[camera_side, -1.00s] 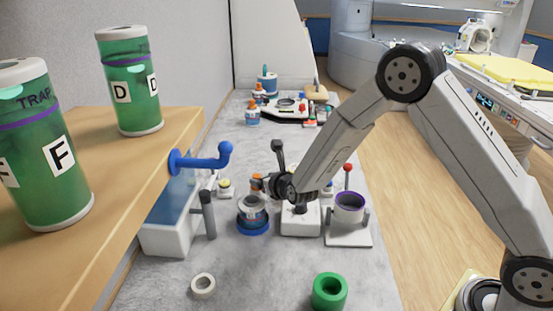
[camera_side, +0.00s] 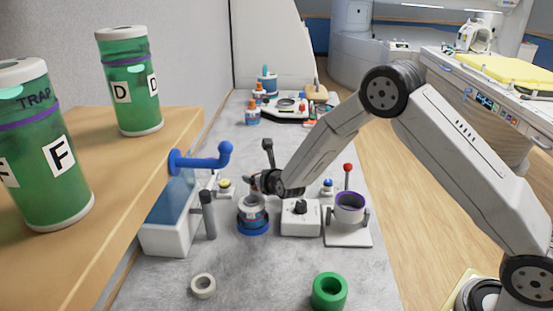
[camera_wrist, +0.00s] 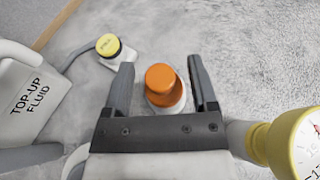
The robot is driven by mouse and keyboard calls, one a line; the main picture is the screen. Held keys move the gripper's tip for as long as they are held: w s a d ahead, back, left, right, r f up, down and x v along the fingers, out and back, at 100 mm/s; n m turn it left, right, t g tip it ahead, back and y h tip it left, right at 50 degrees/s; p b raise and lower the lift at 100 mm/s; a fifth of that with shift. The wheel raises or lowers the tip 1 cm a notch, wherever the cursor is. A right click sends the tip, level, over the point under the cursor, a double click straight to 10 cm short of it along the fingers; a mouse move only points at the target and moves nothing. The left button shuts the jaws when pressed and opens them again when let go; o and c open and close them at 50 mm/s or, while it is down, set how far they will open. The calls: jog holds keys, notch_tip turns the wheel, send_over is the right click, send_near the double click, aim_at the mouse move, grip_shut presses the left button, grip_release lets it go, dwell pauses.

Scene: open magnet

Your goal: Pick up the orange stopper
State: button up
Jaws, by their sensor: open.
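The orange stopper (camera_wrist: 161,79) shows in the wrist view from above, sitting on a small pale round body. My gripper (camera_wrist: 161,68) is open, with one dark finger on each side of the stopper. Gaps show between the stopper and both fingers, with the right gap narrow. In the side view my gripper (camera_side: 256,181) is low over the bench, behind the blue-based canister. There the gripper mostly hides the stopper. How far the fingertips reach down beside it is hard to tell.
In the side view, a canister (camera_side: 253,213) and knob box (camera_side: 300,218) stand in front of my gripper.

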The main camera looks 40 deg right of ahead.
jog(key=shift+x, duration=0.95)
grip_shut()
